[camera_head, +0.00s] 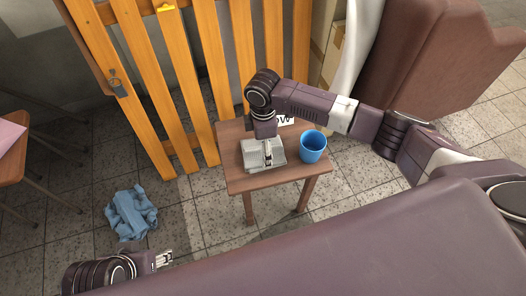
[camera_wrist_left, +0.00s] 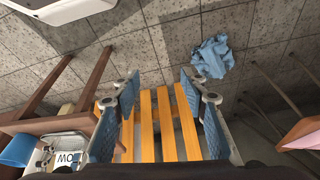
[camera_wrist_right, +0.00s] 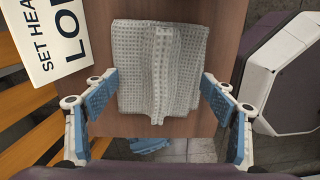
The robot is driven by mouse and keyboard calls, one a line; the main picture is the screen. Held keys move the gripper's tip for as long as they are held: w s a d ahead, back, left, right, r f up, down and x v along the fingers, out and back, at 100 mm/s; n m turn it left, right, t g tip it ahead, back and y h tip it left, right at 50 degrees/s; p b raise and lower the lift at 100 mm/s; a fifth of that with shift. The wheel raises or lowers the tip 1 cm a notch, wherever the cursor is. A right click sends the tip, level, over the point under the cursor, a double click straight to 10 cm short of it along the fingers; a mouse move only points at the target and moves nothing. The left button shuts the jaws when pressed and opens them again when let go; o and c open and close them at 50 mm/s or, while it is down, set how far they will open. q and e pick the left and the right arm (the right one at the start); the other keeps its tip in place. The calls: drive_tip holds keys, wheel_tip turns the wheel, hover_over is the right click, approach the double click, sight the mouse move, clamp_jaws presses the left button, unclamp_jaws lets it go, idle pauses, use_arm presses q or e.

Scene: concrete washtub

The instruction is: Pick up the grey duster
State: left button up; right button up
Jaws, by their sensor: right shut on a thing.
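The grey duster (camera_head: 262,154), a waffle-textured cloth with a raised fold along its middle, lies on the small wooden table (camera_head: 236,184). In the right wrist view the duster (camera_wrist_right: 160,60) lies between the two fingers of my right gripper (camera_wrist_right: 150,100). The duster still appears down at the tabletop. My left gripper (camera_head: 164,260) is away at the lower left, empty, and its fingers stand apart in the left wrist view (camera_wrist_left: 160,88).
A blue cup (camera_head: 312,148) stands on the table right of the duster. A white printed sign (camera_wrist_right: 65,35) is beside the duster. A light blue cloth (camera_head: 131,213) lies on the tiled floor. Orange wooden slats (camera_head: 150,80) stand behind the table.

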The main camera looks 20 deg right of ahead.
drive_tip(key=shift+s+r, duration=0.1)
drive_tip(key=shift+s, duration=0.1)
drive_tip(key=c, duration=1.3)
drive_tip(key=shift+r, duration=0.1)
clamp_jaws()
drive_tip(key=shift+w+r, duration=0.1)
drive_tip(key=shift+r, duration=0.15)
wheel_tip(320, 180, up, 3)
drive_tip(key=shift+w+f+p, duration=0.1)
drive_tip(key=shift+f+p, duration=0.05)
drive_tip(key=shift+p, duration=0.5)
use_arm(q)
wheel_tip(320, 180, down, 15)
drive_tip(key=g+p, duration=0.1)
drive_tip(key=p, duration=0.3)
drive_tip(key=shift+w+d, duration=0.15)
use_arm(e)
wheel_tip(320, 180, up, 16)
drive_tip(key=shift+o, duration=0.2)
unclamp_jaws()
drive_tip(key=shift+r, duration=0.2)
clamp_jaws()
